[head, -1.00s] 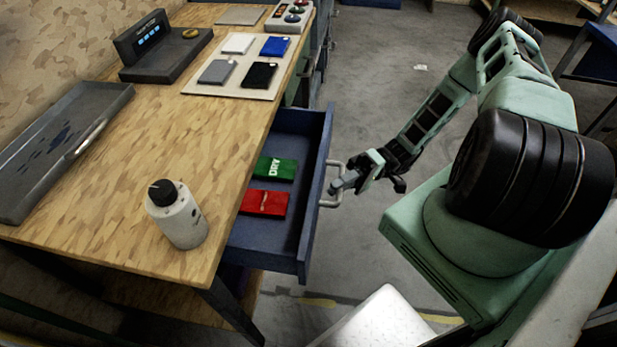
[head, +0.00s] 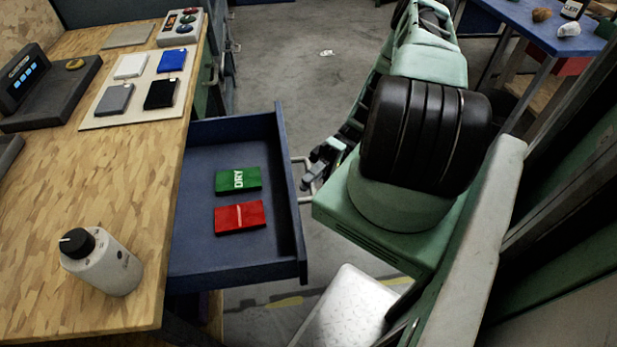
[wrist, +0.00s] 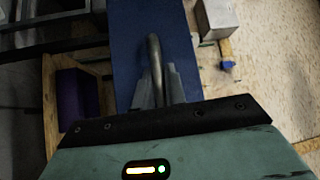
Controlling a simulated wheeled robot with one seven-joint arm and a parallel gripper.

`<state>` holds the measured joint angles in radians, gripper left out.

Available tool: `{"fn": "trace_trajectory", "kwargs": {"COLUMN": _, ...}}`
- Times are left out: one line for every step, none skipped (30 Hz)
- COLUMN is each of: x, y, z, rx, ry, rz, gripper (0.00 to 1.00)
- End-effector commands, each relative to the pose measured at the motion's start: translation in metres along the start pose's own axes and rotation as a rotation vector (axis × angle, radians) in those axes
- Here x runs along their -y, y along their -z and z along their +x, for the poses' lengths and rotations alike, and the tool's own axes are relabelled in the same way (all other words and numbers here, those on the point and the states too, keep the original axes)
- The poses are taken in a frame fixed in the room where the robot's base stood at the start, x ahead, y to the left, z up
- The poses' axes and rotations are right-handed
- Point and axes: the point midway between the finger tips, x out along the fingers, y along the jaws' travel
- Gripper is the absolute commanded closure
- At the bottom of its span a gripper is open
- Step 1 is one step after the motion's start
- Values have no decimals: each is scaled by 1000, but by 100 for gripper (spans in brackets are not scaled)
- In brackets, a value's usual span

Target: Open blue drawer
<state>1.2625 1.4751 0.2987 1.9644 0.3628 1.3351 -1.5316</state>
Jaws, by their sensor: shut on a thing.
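The blue drawer (head: 228,273) is pulled well out from under the wooden workbench. Inside it lie a green packet marked DRY (head: 238,180) and a red packet (head: 240,217). The drawer's grey bar handle (head: 303,180) is on its right front face. My gripper (head: 312,180) is at this handle, partly hidden behind my own arm in the head view. In the wrist view my gripper (wrist: 157,88) is shut on the handle (wrist: 155,60), with a finger on each side of the bar, and the blue drawer front (wrist: 182,45) is behind it.
A blue table (head: 540,22) is at the far right. Grey floor is open beyond the drawer.

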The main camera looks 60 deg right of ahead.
Motion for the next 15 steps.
{"fn": "trace_trajectory", "kwargs": {"x": -1, "y": 1, "z": -1, "rx": -1, "ry": -4, "rz": -1, "gripper": 85}}
{"fn": "trace_trajectory", "kwargs": {"x": -1, "y": 1, "z": -1, "rx": -1, "ry": -4, "rz": -1, "gripper": 76}}
{"fn": "trace_trajectory", "kwargs": {"x": -1, "y": 1, "z": -1, "rx": -1, "ry": -4, "rz": -1, "gripper": 66}}
{"fn": "trace_trajectory", "kwargs": {"x": -1, "y": 1, "z": -1, "rx": -1, "ry": -4, "rz": -1, "gripper": 66}}
{"fn": "trace_trajectory", "kwargs": {"x": -1, "y": 1, "z": -1, "rx": -1, "ry": -3, "rz": -1, "gripper": 66}}
{"fn": "trace_trajectory", "kwargs": {"x": -1, "y": 1, "z": 0, "rx": -1, "ry": -3, "rz": -1, "gripper": 66}}
{"fn": "trace_trajectory", "kwargs": {"x": -1, "y": 1, "z": 0, "rx": -1, "ry": -3, "rz": -1, "gripper": 66}}
{"fn": "trace_trajectory", "kwargs": {"x": 0, "y": 1, "z": 0, "rx": -1, "ry": -3, "rz": -1, "gripper": 66}}
{"fn": "trace_trajectory", "kwargs": {"x": 0, "y": 1, "z": 0, "rx": -1, "ry": -2, "rz": -1, "gripper": 66}}
{"fn": "trace_trajectory", "kwargs": {"x": 0, "y": 1, "z": 0, "rx": -1, "ry": -2, "rz": -1, "gripper": 66}}
{"fn": "trace_trajectory", "kwargs": {"x": 0, "y": 1, "z": 0, "rx": -1, "ry": -2, "rz": -1, "gripper": 66}}
{"fn": "trace_trajectory", "kwargs": {"x": -1, "y": 1, "z": -1, "rx": -1, "ry": -2, "rz": -1, "gripper": 66}}
{"fn": "trace_trajectory", "kwargs": {"x": -1, "y": 1, "z": -2, "rx": -1, "ry": -3, "rz": -1, "gripper": 66}}
{"fn": "trace_trajectory", "kwargs": {"x": -1, "y": 1, "z": -4, "rx": -1, "ry": -3, "rz": -1, "gripper": 66}}
{"fn": "trace_trajectory", "kwargs": {"x": -2, "y": 1, "z": -8, "rx": -2, "ry": -4, "rz": -2, "gripper": 66}}
